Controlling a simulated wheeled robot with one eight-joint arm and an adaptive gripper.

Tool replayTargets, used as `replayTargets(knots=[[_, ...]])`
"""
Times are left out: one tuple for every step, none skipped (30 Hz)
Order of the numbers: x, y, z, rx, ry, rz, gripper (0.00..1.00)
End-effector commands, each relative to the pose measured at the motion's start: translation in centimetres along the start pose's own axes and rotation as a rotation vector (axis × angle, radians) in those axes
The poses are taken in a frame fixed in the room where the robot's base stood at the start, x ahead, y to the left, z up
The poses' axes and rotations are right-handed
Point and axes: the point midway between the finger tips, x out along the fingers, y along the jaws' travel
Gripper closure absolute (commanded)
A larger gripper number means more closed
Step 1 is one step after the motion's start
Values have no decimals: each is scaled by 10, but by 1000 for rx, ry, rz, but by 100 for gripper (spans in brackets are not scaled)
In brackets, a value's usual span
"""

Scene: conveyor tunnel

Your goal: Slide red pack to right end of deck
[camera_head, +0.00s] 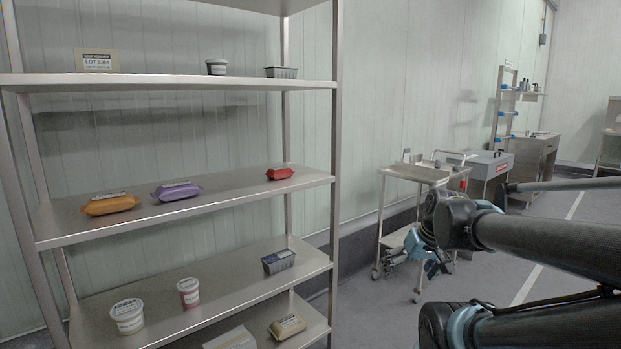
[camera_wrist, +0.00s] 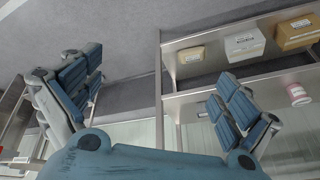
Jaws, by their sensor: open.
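The red pack (camera_head: 280,173) lies on the middle deck (camera_head: 240,190) of the steel shelf rack in the head view, towards the deck's right end with some bare deck to its right. A purple pack (camera_head: 177,191) and an orange pack (camera_head: 109,204) lie farther left on that deck. My gripper (camera_head: 415,266) is right of the rack, apart from it and lower than the middle deck. In the wrist view my gripper (camera_wrist: 160,100) has its blue fingers spread wide with nothing between them. I cannot make out the red pack in the wrist view.
The rack's front right post (camera_head: 335,130) stands between my gripper and the decks. Below, a deck holds tubs (camera_head: 128,316) and a dark tray (camera_head: 278,261). A steel cart (camera_head: 414,173) stands behind my gripper. Cartons (camera_wrist: 244,42) show in the wrist view.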

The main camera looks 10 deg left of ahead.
Motion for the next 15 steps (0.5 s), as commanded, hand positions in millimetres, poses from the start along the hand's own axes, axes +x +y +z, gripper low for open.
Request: replayTargets(knots=[[-1, -14, -25, -54, 50, -44, 0], [-2, -24, -39, -85, 82, -71, 0], [-3, -36, -58, -124, 127, -104, 0], [-4, -45, -72, -154, 161, -129, 0], [-5, -54, -86, -180, 195, -152, 0], [-7, -66, -105, -214, 240, -182, 0], [-9, -75, -118, -239, 275, -203, 0], [-11, -85, -131, -262, 309, -223, 0], [-13, -97, -149, -292, 355, -248, 0], [-15, -107, -162, -312, 390, -266, 0], [-17, -116, -174, -331, 424, -283, 0], [-20, -128, -190, -353, 469, -303, 0], [-22, -137, -202, -369, 504, -318, 0], [-24, -146, -214, -383, 537, -331, 0], [-27, -158, -229, -401, 582, -348, 0]])
